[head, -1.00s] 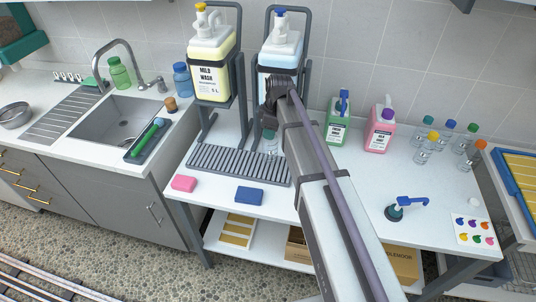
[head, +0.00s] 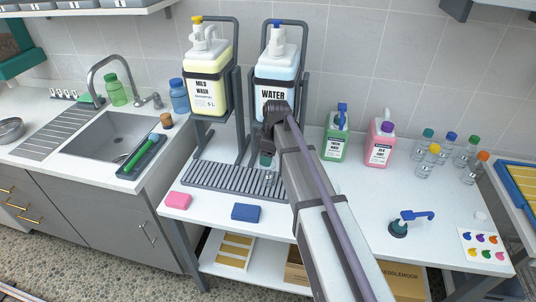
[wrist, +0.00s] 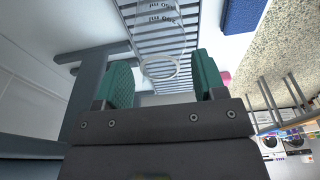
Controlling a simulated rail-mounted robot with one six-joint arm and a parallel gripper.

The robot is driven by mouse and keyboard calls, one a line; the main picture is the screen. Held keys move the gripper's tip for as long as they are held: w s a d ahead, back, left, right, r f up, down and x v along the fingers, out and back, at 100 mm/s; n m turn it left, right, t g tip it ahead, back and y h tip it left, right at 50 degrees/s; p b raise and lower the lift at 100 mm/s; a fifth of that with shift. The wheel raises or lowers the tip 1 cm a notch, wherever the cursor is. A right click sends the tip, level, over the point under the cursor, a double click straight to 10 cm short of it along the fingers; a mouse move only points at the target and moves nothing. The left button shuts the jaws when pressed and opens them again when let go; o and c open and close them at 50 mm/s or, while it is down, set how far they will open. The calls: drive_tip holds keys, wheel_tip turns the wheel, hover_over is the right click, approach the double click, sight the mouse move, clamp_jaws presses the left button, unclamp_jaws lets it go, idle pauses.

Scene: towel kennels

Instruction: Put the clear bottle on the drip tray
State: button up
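The clear bottle (wrist: 158,20) shows in the wrist view over the grey slatted drip tray (wrist: 191,40), with its open, capless mouth toward my gripper (wrist: 162,80). The two green fingers are wide apart, one on each side of the mouth, with visible gaps. My gripper is open. In the head view, the drip tray (head: 212,176) lies on the white table below the two jug stands. My gripper (head: 266,160) is above the tray's right part. The bottle (head: 270,178) is small and partly hidden there; it appears to stand on the tray.
A yellow jug (head: 207,75) and a blue water jug (head: 274,72) hang in stands behind the tray. Pink (head: 178,200) and blue (head: 246,212) sponges lie in front. Several capped clear bottles (head: 433,155) stand at right.

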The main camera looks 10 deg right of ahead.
wheel_tip(320, 180, up, 12)
drive_tip(key=d+p, duration=0.2)
drive_tip(key=p, duration=1)
drive_tip(key=s+a+f+m+h+b, duration=0.1)
drive_tip(key=s+a+f+m, duration=0.1)
drive_tip(key=s+m, duration=1)
drive_tip(key=s, duration=1.1)
drive_tip(key=shift+m+g+h+b, duration=0.3)
drive_tip(key=shift+m+g+b, duration=0.05)
drive_tip(key=shift+m+g, duration=0.05)
